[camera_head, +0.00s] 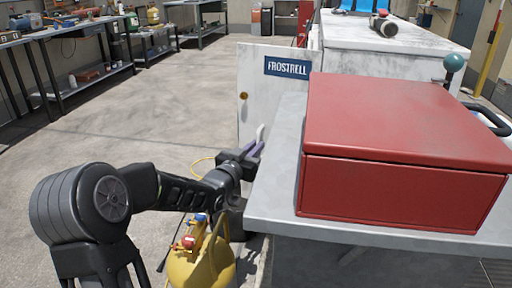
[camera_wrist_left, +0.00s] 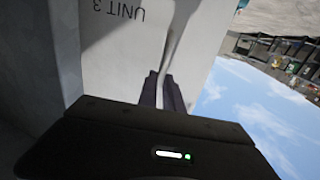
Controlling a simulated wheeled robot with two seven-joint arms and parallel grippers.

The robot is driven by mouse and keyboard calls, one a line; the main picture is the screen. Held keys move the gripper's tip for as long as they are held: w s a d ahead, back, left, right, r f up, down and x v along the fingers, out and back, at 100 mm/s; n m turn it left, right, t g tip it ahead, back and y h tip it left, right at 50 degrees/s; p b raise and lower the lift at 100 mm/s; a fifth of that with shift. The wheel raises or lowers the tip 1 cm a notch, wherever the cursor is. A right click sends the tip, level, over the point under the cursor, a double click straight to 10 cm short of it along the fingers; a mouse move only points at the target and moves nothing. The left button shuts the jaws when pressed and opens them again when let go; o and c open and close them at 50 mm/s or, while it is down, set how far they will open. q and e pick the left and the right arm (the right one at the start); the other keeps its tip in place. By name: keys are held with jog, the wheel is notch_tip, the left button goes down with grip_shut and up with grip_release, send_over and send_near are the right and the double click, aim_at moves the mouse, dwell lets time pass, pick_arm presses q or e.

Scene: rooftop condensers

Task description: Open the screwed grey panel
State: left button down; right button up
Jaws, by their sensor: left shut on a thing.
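A pale grey panel (camera_head: 275,95) with a blue FROSTRELL label stands beyond the table, left of the large white cabinet. A round brass-coloured fitting (camera_head: 243,95) sits near its left edge. A white curved handle (camera_head: 261,132) is low on the panel. My left gripper (camera_head: 257,150) is shut on this handle. In the left wrist view, the fingers (camera_wrist_left: 163,92) close on the handle (camera_wrist_left: 175,40), against a pale panel face (camera_wrist_left: 120,60) marked UNIT 3, upside down. The head view does not clearly show whether the panel is ajar. My right gripper is not in view.
A red box (camera_head: 400,125) lies on a grey tabletop (camera_head: 272,195) at the right. A yellow tank (camera_head: 200,268) stands on the floor beside my left arm. Workbenches (camera_head: 75,32) line the left. The floor between is open.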

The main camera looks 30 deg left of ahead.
pick_arm(q)
jog(key=shift+d+h, duration=0.3)
jog(key=shift+d, duration=0.65)
jog(key=c, duration=1.5)
grip_release()
jog(key=shift+w+d, duration=0.1)
jog(key=shift+w, duration=0.05)
jog(key=shift+a, duration=0.25)
jog(key=s+p, duration=0.2)
jog(key=s, duration=0.6)
jog(key=shift+d, duration=0.15)
